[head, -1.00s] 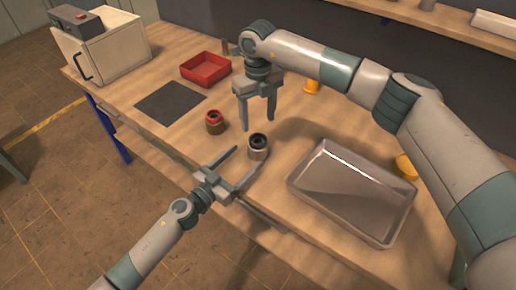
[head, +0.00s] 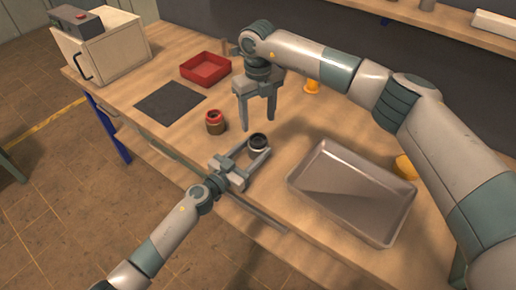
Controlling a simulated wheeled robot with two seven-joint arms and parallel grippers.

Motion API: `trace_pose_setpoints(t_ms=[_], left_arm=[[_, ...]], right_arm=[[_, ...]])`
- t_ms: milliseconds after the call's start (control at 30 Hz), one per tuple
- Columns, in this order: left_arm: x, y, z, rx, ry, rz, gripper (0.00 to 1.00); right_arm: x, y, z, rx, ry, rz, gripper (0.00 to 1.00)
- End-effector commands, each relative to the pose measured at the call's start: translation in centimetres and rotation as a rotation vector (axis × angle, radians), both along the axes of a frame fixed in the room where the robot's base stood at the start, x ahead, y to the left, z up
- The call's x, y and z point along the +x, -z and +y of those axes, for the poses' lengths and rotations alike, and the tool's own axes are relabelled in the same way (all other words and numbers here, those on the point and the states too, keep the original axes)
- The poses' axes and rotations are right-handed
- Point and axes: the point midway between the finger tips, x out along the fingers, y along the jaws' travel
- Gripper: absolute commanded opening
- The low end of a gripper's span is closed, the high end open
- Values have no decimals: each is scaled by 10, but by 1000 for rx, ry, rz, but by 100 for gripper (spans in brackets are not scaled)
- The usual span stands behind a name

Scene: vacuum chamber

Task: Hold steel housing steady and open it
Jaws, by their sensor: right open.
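The steel housing (head: 258,146), a small silvery cylinder with a black top, stands upright on the workbench near its front edge. My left gripper (head: 257,149) reaches in low from the front, with one finger on each side of the housing. I cannot tell whether its fingers touch the housing, and the lower part of the housing is partly hidden by the near finger. My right gripper (head: 257,116) points down with its fingers apart and empty, just behind the housing and above the bench.
A brass-coloured cylinder with a red top (head: 215,127) stands left of the housing. A metal tray (head: 378,226) lies to the right.

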Motion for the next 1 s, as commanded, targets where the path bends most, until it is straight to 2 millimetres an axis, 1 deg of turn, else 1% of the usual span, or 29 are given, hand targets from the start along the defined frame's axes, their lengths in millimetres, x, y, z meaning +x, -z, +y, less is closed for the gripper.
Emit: trace_pose_setpoints(t_ms=[33,100,133,233,400,500,833,1000], left_arm=[[0,0,0,0,0,0,27],[0,0,0,0,0,0,12],[0,0,0,0,0,0,12],[0,0,0,0,0,0,12],[0,0,0,0,-1,0,12],[0,0,0,0,-1,0,12],[0,0,0,0,-1,0,12],[0,0,0,0,-1,0,12]], right_arm=[[0,0,0,0,0,0,59],[0,0,0,0,0,0,59],[0,0,0,0,0,0,67],[1,-6,0,1,-9,-1,67],[1,-34,0,0,-53,-4,67],[0,-44,0,0,-73,-1,67],[0,-44,0,0,-77,0,67],[0,-39,0,0,-77,1,67]])
